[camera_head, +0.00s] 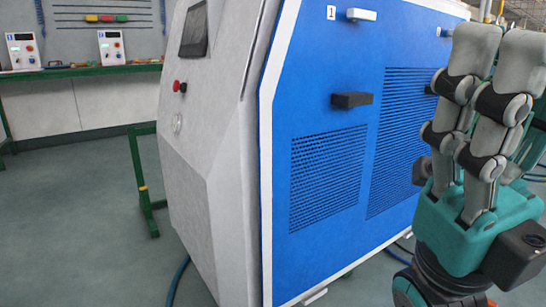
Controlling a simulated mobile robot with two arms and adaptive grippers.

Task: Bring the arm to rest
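My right gripper (500,58) is at the right edge of the head view, in front of the blue side of the generator cabinet. Its two grey fingers point up from a teal body and lie close together with nothing between them. My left gripper is not in view. The gas generator cabinet (280,160) has a grey-white front and a blue side panel. The blue side carries a white handle (361,15) by a label "1" and a dark handle (352,100). My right gripper hides part of the panel's right side.
The grey front has a dark screen (195,30) and a red button (177,86). A green-edged bench (80,70) with two white control boxes stands at the back left. A green stand (142,180) is beside the cabinet. The floor (75,230) at left is clear.

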